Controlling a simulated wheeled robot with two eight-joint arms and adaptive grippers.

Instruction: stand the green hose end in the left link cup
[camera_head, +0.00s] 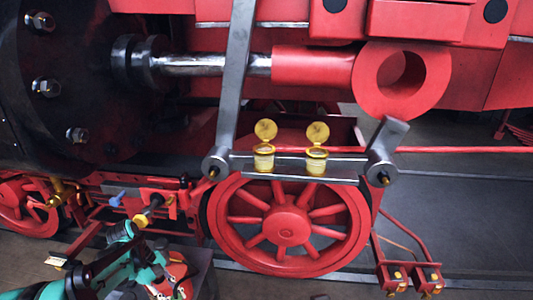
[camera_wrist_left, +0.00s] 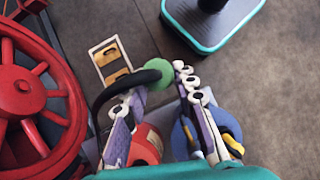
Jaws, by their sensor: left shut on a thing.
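The left link cup (camera_head: 264,161) is a small yellow-rimmed cup on the grey link bar, its round yellow lid raised above it. A similar right cup (camera_head: 316,161) stands beside it, lid also up. My left gripper (camera_head: 128,245) is low at the left of the head view, below and left of the cups. In the left wrist view its fingers (camera_wrist_left: 165,92) are closed on the green hose end (camera_wrist_left: 157,72), which joins a black hose (camera_wrist_left: 112,92) curving to the left. The grip contact is partly hidden. My right gripper is in neither view.
A red spoked wheel (camera_head: 288,226) is below the link bar (camera_head: 290,178). A slanted steel rod (camera_head: 236,70) rises at its left end. Blue (camera_head: 117,198) and yellow (camera_head: 141,220) tipped parts stick out near my gripper. A red container (camera_wrist_left: 146,146) is beneath the fingers.

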